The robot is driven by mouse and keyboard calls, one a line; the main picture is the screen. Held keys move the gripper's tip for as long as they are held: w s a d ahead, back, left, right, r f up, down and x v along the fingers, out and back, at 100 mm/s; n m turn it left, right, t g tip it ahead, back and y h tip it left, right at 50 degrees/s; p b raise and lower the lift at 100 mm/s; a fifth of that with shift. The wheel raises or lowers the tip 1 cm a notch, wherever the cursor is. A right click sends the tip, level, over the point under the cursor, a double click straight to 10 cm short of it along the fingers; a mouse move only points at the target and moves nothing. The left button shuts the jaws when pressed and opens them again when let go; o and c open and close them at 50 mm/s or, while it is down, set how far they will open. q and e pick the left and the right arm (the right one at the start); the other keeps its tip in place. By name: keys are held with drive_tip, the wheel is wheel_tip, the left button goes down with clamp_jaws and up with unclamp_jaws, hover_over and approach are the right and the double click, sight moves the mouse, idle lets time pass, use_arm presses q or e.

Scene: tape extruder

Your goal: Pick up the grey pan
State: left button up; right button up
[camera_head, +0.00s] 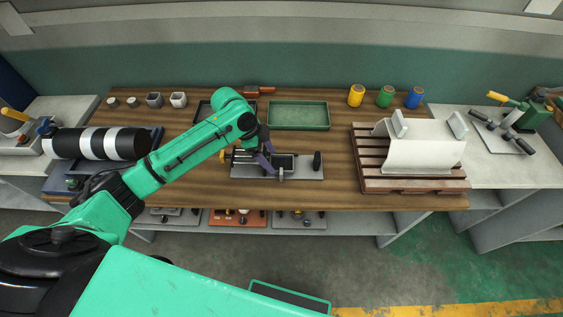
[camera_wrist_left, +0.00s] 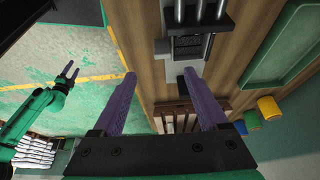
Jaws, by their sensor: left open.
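A dark grey shallow tray (camera_head: 203,110) lies at the back of the table, left of the green tray; my left arm hides part of it. I take it as the grey pan, but cannot be sure. My left gripper (camera_head: 265,160) is open over the grey extruder fixture (camera_head: 305,171), in front of the trays. In the left wrist view its purple fingers (camera_wrist_left: 160,75) are spread with nothing held between them, and the fixture (camera_wrist_left: 187,45) shows beyond them. My right gripper (camera_wrist_left: 70,70) shows small at the left of that view, fingers apart and empty.
A green tray (camera_head: 298,116) lies behind the fixture. Small grey cups (camera_head: 178,99) stand back left; yellow, green and blue jars (camera_head: 385,97) stand back right. A brown pallet (camera_head: 415,184) bears a white curved sheet (camera_head: 420,152). A black-and-white roll (camera_head: 100,143) is at left.

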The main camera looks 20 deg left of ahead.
sight(281, 170)
use_arm(q)
drive_tip(key=x, duration=0.2)
drive_tip(key=p+x, duration=0.1)
drive_tip(key=x, duration=0.2)
drive_tip(key=p+x, duration=0.1)
drive_tip(key=x, duration=0.1)
drive_tip(key=shift+w+f, duration=0.2)
drive_tip(key=shift+w, duration=0.2)
drive_tip(key=shift+s+f, duration=0.1)
drive_tip(key=shift+f, duration=0.1)
drive_tip(key=shift+c, duration=0.6)
drive_tip(key=c, duration=0.6)
clamp_jaws()
use_arm(e)
drive_tip(key=shift+w+a+r, duration=0.1)
drive_tip(key=shift+w+r, duration=0.95)
drive_tip(key=shift+r, duration=0.05)
